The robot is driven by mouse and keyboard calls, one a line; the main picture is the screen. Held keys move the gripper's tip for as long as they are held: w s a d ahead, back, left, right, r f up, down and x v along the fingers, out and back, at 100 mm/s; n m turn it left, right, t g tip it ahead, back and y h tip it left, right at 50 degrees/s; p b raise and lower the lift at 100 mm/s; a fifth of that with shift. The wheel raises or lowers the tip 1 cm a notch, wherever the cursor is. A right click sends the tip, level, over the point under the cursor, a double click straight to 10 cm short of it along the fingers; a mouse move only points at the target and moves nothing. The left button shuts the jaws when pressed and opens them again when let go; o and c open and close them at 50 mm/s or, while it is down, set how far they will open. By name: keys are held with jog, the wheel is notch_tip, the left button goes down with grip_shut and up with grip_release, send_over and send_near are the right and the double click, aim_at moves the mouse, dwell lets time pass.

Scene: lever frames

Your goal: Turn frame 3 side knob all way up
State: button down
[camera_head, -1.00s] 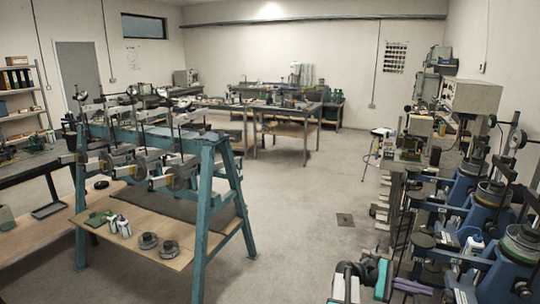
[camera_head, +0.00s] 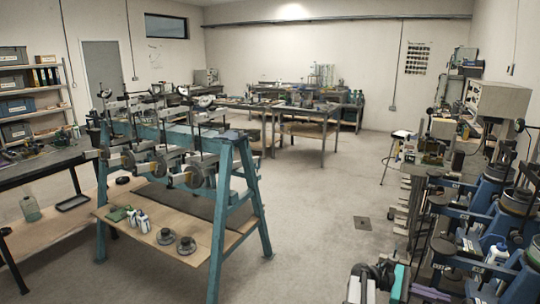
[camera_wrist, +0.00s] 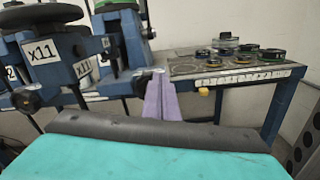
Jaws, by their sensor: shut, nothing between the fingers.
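Blue lever frames with dark round tops stand in a row at the right of the head view; one is the near frame (camera_head: 486,190). I cannot tell which is frame 3. In the wrist view, a blue frame (camera_wrist: 50,55) with a white "X11" label is at upper left, with a black knob (camera_wrist: 25,99) low on its side. Another blue frame (camera_wrist: 120,42) stands beside it. My gripper (camera_wrist: 160,92) shows as slim purple fingers, shut and empty, apart from the knob. It also shows at the bottom of the head view (camera_head: 430,293).
A grey bench (camera_wrist: 262,72) with several small round items lies beyond my fingers. A teal trestle stand (camera_head: 228,190) with levers is at the left of the head view. Open floor (camera_head: 315,235) lies between it and the blue frames.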

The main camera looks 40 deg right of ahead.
jog(key=w+d+n, duration=0.1)
jog(key=n, duration=0.2)
jog(key=w+d+n+p, duration=0.1)
jog(key=d+n, duration=0.1)
jog(key=n, duration=0.1)
jog(key=w+d+n, duration=0.1)
jog(key=n, duration=0.2)
jog(key=shift+w+d+f, duration=0.1)
jog(key=shift+w+d, duration=0.05)
dwell(0.7)
jog(key=x, duration=0.7)
jog(key=shift+b, duration=0.3)
jog(key=shift+f, duration=0.35)
dwell(1.0)
